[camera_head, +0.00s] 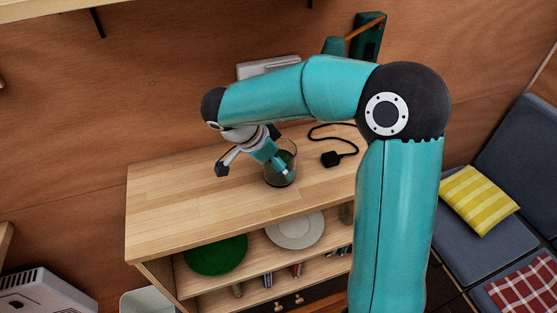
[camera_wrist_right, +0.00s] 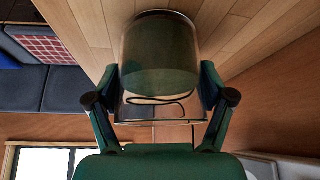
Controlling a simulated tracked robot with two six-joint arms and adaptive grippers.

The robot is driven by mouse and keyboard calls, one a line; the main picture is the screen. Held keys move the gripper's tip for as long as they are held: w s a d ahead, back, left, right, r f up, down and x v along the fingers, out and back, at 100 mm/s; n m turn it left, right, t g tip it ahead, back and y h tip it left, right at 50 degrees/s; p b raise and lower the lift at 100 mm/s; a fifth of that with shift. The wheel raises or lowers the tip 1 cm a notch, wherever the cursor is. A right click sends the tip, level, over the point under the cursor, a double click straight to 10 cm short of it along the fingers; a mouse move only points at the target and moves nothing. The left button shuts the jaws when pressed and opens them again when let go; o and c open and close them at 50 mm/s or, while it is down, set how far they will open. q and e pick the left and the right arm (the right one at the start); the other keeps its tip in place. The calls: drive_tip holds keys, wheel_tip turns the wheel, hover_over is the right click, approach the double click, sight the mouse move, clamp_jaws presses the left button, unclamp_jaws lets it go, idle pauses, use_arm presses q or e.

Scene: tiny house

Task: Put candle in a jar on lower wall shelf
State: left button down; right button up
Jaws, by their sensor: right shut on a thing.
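The candle in a jar (camera_head: 287,157) is a clear glass with dark green wax, at the middle of the wooden cabinet top in the head view. My right gripper (camera_head: 276,164) reaches down to it from the left and is shut on it. In the right wrist view the jar (camera_wrist_right: 160,58) sits between the two fingers of the right gripper (camera_wrist_right: 160,98). I cannot tell whether its base touches the wood. A pale wall shelf (camera_head: 50,9) with a black bracket shows at the top left, cut off; I cannot tell whether it is the lower one. My left gripper is not in view.
The cabinet top (camera_head: 185,195) is clear to the left of the jar. A black cable with a plug (camera_head: 338,157) lies right of it. A green plate (camera_head: 215,256) and a white plate (camera_head: 295,231) are on the cabinet's inner shelf. A sofa (camera_head: 500,150) stands at the right.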

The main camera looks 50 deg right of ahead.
drive_tip(key=o, duration=1.1)
drive_tip(key=shift+f, duration=0.15)
drive_tip(key=o, duration=0.3)
drive_tip(key=shift+o, duration=0.2)
